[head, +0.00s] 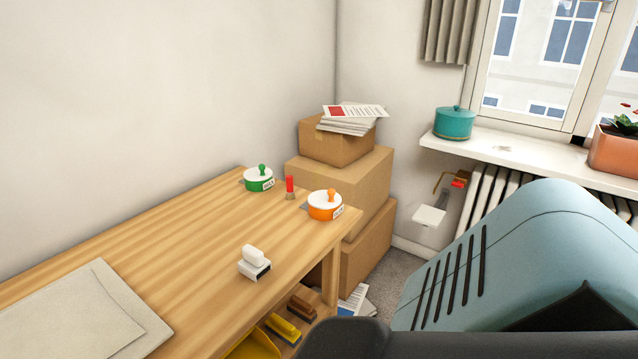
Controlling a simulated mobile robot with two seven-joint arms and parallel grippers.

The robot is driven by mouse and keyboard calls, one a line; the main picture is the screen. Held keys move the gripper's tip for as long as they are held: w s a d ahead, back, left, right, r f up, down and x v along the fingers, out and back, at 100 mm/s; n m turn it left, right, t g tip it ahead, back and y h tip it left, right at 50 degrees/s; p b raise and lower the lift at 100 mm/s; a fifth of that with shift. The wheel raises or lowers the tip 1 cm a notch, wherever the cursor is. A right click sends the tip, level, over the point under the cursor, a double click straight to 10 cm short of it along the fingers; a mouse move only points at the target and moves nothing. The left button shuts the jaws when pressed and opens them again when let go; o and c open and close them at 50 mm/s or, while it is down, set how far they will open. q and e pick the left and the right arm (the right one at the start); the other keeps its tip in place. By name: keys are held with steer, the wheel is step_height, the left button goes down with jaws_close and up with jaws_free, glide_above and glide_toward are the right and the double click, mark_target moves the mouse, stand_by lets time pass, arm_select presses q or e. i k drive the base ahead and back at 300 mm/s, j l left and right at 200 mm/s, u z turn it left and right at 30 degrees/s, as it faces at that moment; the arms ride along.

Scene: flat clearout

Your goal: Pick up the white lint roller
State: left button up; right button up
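No thing in the head view is plainly a lint roller. A small white object with a dark lower part (254,262) sits on the wooden table near its right edge, clear of other things. It is too small to tell whether it is the white lint roller. Neither of my grippers shows in the head view.
On the wooden table (160,235) are a grey folder (75,315), a green pot (258,180), an orange pot (322,208) and a red-handled item (290,187). Cardboard boxes (345,180) stand behind its far end. Brushes (283,328) lie below. The lower right is blocked from view.

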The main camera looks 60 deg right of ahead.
mark_target(253, 265)
steer(key=z, duration=1.4)
